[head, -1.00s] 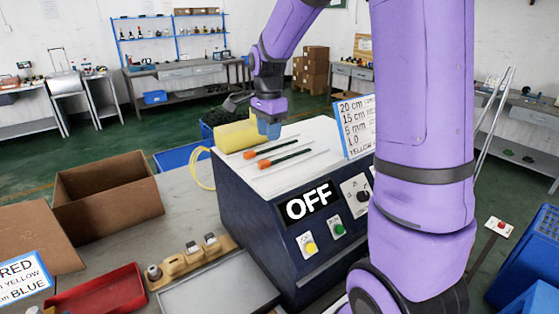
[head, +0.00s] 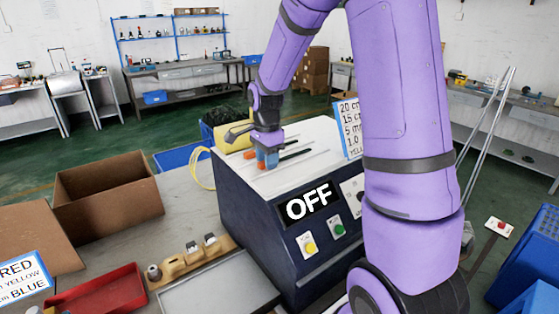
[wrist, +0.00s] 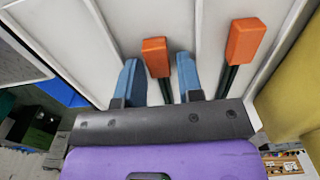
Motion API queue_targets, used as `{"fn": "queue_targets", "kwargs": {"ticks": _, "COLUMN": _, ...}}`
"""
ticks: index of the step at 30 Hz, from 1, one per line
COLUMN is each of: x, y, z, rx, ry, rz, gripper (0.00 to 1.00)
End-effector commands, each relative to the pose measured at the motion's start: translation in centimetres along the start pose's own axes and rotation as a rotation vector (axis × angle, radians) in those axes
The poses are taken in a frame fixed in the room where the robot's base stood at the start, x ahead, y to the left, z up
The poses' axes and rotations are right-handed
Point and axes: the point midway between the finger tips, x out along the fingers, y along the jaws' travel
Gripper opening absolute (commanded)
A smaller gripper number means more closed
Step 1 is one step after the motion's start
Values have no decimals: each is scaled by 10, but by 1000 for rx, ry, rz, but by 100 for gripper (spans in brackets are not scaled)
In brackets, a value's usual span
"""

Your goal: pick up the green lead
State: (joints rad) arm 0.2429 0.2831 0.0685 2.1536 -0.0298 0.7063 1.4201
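Two dark leads with orange ends lie on the pale top of the machine (head: 325,135); both stems look dark green in the wrist view. My gripper (head: 268,160) is down at the orange ends. In the wrist view the blue fingers of my gripper (wrist: 159,60) are apart, one on each side of one green lead (wrist: 156,56), with gaps between them and it. The other lead (wrist: 246,40) lies outside, to the right of the fingers. My gripper partly hides the orange ends in the head view.
A yellow roll (head: 228,137) lies at the machine's back left edge. A sign (head: 350,125) stands at its right edge. The machine's display (head: 309,204) reads OFF. A red tray (head: 98,292), an open cardboard box (head: 108,198) and a grey tray (head: 220,290) are on the bench.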

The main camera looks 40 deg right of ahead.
Motion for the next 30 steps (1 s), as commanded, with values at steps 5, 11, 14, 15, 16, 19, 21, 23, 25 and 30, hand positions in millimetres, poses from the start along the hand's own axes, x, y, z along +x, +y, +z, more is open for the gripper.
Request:
{"fn": "queue_targets", "kwargs": {"ticks": 5, "x": 0, "y": 0, "z": 0, "rx": 0, "ry": 0, "rz": 0, "gripper": 4}}
{"fn": "queue_targets", "kwargs": {"ticks": 11, "x": 0, "y": 0, "z": 0, "rx": 0, "ry": 0, "rz": -1, "gripper": 0}}
{"fn": "queue_targets", "kwargs": {"ticks": 14, "x": -1, "y": 0, "z": 0, "rx": 0, "ry": 0, "rz": -1, "gripper": 0}}
{"fn": "queue_targets", "kwargs": {"ticks": 15, "x": -1, "y": 0, "z": 0, "rx": 0, "ry": 0, "rz": -1, "gripper": 0}}
{"fn": "queue_targets", "kwargs": {"ticks": 16, "x": -2, "y": 0, "z": 0, "rx": 0, "ry": 0, "rz": -1, "gripper": 0}}
{"fn": "queue_targets", "kwargs": {"ticks": 19, "x": -6, "y": -1, "z": 0, "rx": 0, "ry": 0, "rz": -3, "gripper": 0}}
{"fn": "queue_targets", "kwargs": {"ticks": 21, "x": -12, "y": -1, "z": 0, "rx": 0, "ry": 0, "rz": -3, "gripper": 0}}
{"fn": "queue_targets", "kwargs": {"ticks": 23, "x": -17, "y": -1, "z": 0, "rx": -1, "ry": 0, "rz": -4, "gripper": 0}}
{"fn": "queue_targets", "kwargs": {"ticks": 25, "x": -25, "y": -1, "z": 0, "rx": 0, "ry": 0, "rz": -4, "gripper": 0}}
{"fn": "queue_targets", "kwargs": {"ticks": 30, "x": -38, "y": 14, "z": 3, "rx": -1, "ry": 0, "rz": -1, "gripper": 0}}
